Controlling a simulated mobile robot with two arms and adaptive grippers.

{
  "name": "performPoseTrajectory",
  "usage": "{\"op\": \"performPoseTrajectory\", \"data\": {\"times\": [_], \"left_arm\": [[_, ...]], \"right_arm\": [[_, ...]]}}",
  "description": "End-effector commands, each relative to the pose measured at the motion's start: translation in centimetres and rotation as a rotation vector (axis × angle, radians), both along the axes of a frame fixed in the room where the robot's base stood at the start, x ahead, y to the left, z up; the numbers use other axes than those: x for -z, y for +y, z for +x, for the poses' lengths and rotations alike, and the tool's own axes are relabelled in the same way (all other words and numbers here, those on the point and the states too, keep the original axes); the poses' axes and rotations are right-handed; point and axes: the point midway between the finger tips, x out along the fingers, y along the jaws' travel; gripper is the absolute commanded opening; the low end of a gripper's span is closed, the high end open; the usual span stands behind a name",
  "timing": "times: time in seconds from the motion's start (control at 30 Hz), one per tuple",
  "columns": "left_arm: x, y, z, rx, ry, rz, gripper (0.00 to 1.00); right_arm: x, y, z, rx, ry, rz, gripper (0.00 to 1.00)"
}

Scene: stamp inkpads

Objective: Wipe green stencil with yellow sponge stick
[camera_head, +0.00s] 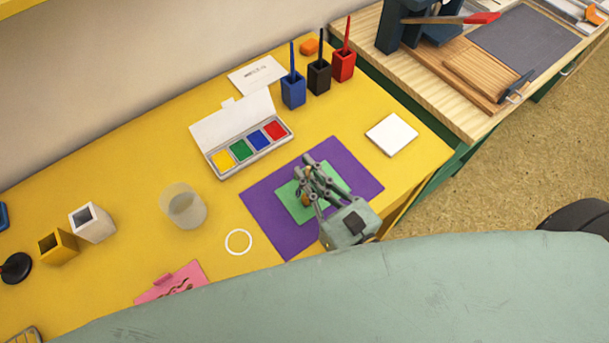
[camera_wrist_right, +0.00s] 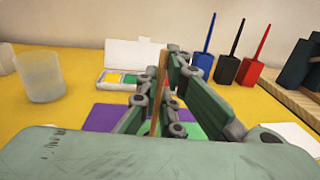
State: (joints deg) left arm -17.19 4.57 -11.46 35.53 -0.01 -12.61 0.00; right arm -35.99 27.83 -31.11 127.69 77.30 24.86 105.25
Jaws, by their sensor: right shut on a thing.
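The green stencil (camera_head: 338,176) lies on the purple mat (camera_head: 283,232) in the head view, partly covered by my right gripper. My right gripper (camera_head: 309,180) is over the stencil, shut on the yellow sponge stick (camera_head: 305,200). In the right wrist view the stick's wooden handle (camera_wrist_right: 156,112) stands nearly upright between the fingers. The stick's sponge end is mostly hidden by the fingers, so I cannot tell whether it touches the stencil. A green patch of the stencil (camera_wrist_right: 194,131) shows behind the right finger. My left gripper is not in view.
An open paint-pad tin (camera_head: 247,148) stands behind the mat. Blue (camera_head: 293,92), black (camera_head: 319,77) and red (camera_head: 344,64) holders with sticks stand at the back. A cup (camera_head: 184,208), a white ring (camera_head: 238,242) and an empty yellow holder (camera_head: 58,247) are left. A white pad (camera_head: 392,134) lies right.

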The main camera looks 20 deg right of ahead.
Motion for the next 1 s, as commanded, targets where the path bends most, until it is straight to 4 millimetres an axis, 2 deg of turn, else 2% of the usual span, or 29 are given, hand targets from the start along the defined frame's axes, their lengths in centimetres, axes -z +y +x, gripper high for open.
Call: {"op": "performPoseTrajectory", "data": {"times": [0.2, 0.6, 1.0], "left_arm": [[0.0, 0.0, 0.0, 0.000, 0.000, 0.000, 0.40], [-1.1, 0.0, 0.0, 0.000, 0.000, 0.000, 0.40], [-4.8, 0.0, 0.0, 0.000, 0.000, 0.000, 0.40]], "right_arm": [[0.0, -0.7, 0.2, 0.000, 0.001, 0.000, 0.00], [-1.3, -0.7, 0.2, 0.000, 0.000, 0.001, 0.00], [-5.3, -0.7, 0.2, 0.000, -0.001, 0.001, 0.00]]}}
